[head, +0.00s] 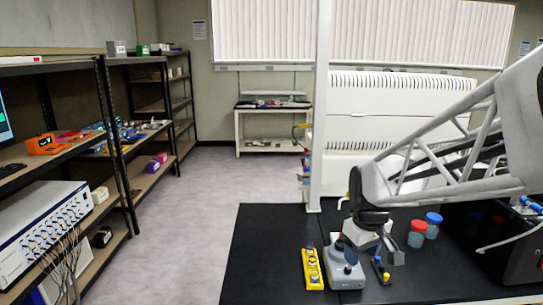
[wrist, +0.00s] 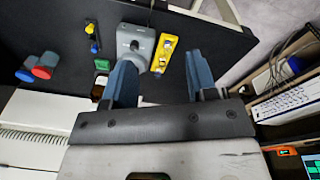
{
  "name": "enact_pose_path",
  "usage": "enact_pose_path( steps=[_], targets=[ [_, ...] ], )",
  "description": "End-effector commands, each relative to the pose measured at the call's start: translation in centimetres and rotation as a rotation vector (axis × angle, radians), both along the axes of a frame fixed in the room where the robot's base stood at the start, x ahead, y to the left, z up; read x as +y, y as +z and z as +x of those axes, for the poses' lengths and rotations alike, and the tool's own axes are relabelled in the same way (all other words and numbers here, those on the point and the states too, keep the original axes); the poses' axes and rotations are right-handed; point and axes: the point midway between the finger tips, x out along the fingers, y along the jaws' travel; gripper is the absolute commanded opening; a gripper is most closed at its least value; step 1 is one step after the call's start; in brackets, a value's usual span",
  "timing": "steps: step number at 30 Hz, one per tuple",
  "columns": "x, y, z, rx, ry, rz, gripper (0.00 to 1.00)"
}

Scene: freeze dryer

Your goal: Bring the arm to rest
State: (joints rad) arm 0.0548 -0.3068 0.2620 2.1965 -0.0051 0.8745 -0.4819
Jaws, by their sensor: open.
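My gripper (head: 376,246) is over the black bench top (head: 262,262) in the head view, at the end of my white lattice arm. In the wrist view my gripper (wrist: 160,60) has its two blue-grey fingers wide apart with nothing held between them. A grey device (head: 345,272) stands on the bench just below and in front of my gripper in the head view. It also shows beyond the fingers in the wrist view (wrist: 134,42).
A yellow strip (head: 313,269) lies left of the grey device, and a small blue-and-yellow item (head: 380,270) lies right of it. Red-lidded (head: 418,226) and blue-lidded (head: 433,218) jars stand to the right. A white post (head: 322,120) rises at the bench's back. Shelves (head: 148,180) line the left wall.

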Motion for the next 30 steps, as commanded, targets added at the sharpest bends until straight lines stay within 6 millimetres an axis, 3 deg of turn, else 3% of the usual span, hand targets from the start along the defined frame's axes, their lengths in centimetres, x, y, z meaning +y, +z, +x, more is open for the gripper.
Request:
enact_pose_path(
  steps=[9,18,24,30],
  targets=[
    [1.2,2.6,-8.0,-0.049,-0.167,0.022,0.53],
    [2.0,3.4,-15.3,-0.091,-0.322,0.051,0.53],
    [2.3,3.3,-18.8,-0.111,-0.404,0.068,0.53],
    [2.4,3.1,-20.3,-0.119,-0.441,0.077,0.53]
  ],
)
